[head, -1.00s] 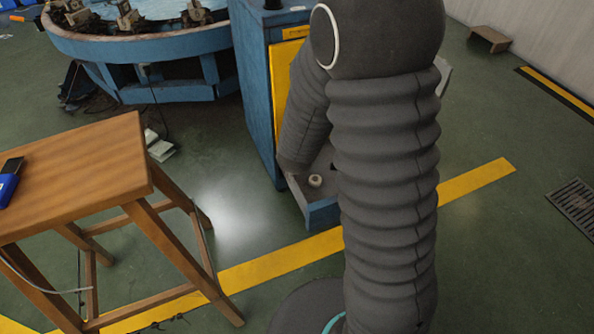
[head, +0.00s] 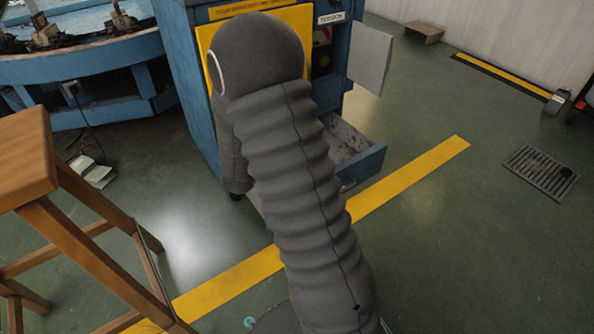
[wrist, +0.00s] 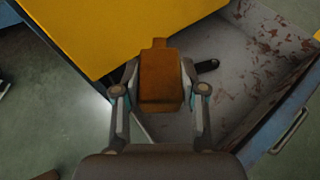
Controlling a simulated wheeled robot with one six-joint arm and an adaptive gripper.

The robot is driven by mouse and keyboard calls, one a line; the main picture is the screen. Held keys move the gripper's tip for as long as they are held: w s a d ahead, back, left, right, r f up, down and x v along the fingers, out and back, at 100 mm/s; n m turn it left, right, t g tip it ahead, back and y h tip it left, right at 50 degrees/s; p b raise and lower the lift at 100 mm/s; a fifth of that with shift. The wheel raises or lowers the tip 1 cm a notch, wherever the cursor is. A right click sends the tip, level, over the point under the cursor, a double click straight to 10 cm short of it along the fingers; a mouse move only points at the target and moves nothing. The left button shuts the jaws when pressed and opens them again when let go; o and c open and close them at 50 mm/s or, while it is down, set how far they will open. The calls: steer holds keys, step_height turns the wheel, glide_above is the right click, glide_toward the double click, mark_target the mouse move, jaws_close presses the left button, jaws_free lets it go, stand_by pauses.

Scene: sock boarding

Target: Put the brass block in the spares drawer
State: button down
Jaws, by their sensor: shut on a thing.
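The brass block (wrist: 160,72), orange-brown with a narrower neck at its far end, is in the wrist view. My gripper (wrist: 160,90) is shut on it, one finger on each side. The spares drawer (wrist: 262,85) is pulled open, its grey floor flecked with rust-brown. The block appears over the drawer's left part, beside the yellow panel; its height above the floor is unclear. In the head view the drawer (head: 352,143) shows to the right of my arm, which hides my gripper and the block.
A dark object (wrist: 207,66) lies in the drawer just past the block. The blue cabinet (head: 190,85) has a yellow panel (wrist: 120,30) and an open grey door (head: 370,58). A wooden stool (head: 30,165) stands at left.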

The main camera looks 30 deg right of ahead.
steer(key=w+d+f+m+g+h, duration=0.2)
steer(key=d+m+g, duration=0.1)
steer(key=d, duration=0.7)
steer(key=w+d+f+m+g+h, duration=0.1)
steer(key=d+m+g+h, duration=0.2)
steer(key=d, duration=0.6)
steer(key=w+d+f+m+g+h, duration=0.15)
steer(key=d+m+g, duration=0.25)
steer(key=d, duration=0.6)
steer(key=shift+m, duration=0.4)
steer(key=f, duration=0.8)
steer(key=d+f+b, duration=0.1)
steer(key=f, duration=0.3)
steer(key=shift+w, duration=0.15)
steer(key=shift+f, duration=2.1)
steer(key=shift+f, duration=0.15)
steer(key=c, duration=0.7)
jaws_free()
steer(key=shift+o, duration=0.2)
